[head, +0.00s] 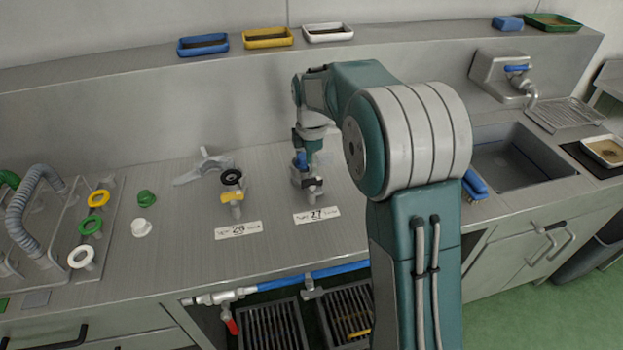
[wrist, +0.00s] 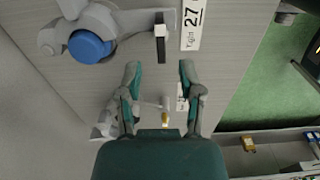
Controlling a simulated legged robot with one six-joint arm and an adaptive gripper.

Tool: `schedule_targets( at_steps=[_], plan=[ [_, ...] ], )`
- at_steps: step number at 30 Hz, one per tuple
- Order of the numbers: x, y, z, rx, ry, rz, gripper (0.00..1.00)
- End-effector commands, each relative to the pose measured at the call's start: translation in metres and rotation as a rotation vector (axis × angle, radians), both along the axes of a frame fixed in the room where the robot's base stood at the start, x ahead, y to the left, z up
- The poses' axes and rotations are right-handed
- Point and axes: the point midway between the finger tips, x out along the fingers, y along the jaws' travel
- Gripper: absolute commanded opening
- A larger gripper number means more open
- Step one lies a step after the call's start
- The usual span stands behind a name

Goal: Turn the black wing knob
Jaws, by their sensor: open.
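The black wing knob (wrist: 160,45) shows in the wrist view as a narrow bar, dark at one end and pale at the other, beside the "27" label (wrist: 192,22). In the head view the dark knob (head: 313,184) sits on a fitting just behind the "27" label (head: 316,215). My gripper (wrist: 160,68) is open and empty. In the wrist view its two fingertips lie below the knob, to either side of its line, and do not touch it. In the head view my arm reaches down behind the fitting, and the fingers are hard to make out.
A round blue cap (wrist: 90,47) on a grey fitting is left of the knob in the wrist view. A yellow valve with a black handwheel (head: 231,177) stands behind the "26" label (head: 238,230). A sink (head: 510,160) is at right.

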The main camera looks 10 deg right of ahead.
Motion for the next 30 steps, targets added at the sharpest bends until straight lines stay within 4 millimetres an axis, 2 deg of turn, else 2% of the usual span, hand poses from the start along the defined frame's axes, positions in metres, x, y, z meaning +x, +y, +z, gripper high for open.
schedule_targets(
  at_steps=[3, 9, 20, 21, 24, 30],
  plan=[
    [0.0, 0.0, -0.023, 0.0, 0.003, -0.001, 0.49],
    [0.0, 0.0, -0.049, 0.0, 0.001, -0.001, 0.49],
    [0.0, 0.0, -0.056, 0.0, -0.001, -0.002, 0.49],
    [0.0, 0.0, -0.056, 0.0, -0.001, -0.002, 0.4],
    [0.0, 0.0, -0.056, 0.0, -0.001, -0.002, 0.0],
    [0.0, 0.0, -0.056, 0.0, -0.002, -0.002, 0.0]
  ],
)
